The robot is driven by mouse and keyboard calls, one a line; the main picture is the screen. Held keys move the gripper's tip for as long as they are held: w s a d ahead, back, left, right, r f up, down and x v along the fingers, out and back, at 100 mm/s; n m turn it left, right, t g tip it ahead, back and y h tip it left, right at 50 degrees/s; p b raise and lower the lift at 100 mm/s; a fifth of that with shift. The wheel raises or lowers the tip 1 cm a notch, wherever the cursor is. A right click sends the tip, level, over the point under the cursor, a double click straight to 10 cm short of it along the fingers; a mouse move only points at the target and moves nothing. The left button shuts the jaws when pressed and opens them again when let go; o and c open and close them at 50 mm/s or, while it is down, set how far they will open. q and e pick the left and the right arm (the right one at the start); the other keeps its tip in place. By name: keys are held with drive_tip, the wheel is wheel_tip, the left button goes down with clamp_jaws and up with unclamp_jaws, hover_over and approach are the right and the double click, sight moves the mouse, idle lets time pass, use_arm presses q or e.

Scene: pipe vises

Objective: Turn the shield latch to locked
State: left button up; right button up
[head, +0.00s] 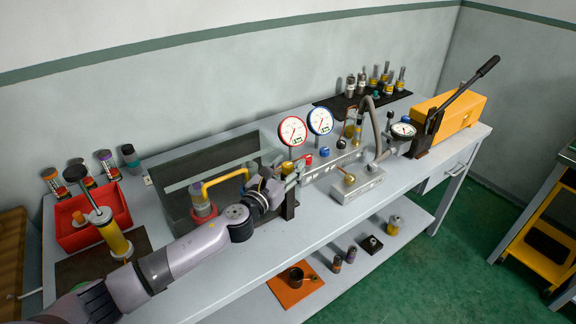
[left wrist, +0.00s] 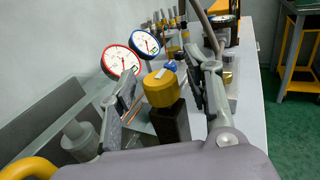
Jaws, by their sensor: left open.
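The latch appears to be a yellow knob (left wrist: 158,88) with a pale mark on top, on a dark post (left wrist: 171,123). The post also shows in the head view (head: 290,208) at the shield's right end, where my gripper hides the knob. My left gripper (head: 292,172) is open. In the left wrist view its fingers stand on either side of the knob, and I cannot tell whether they touch it. My right gripper is not in view.
A red gauge (head: 292,131) and a blue gauge (head: 320,120) stand behind and right of the gripper. A metal block (head: 358,186) and a yellow hand pump (head: 452,112) are farther right. A red bin (head: 83,236) is at left. A lower shelf (head: 335,282) holds small parts.

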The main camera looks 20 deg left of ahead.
use_arm(q)
drive_tip(key=shift+c, duration=0.6)
clamp_jaws()
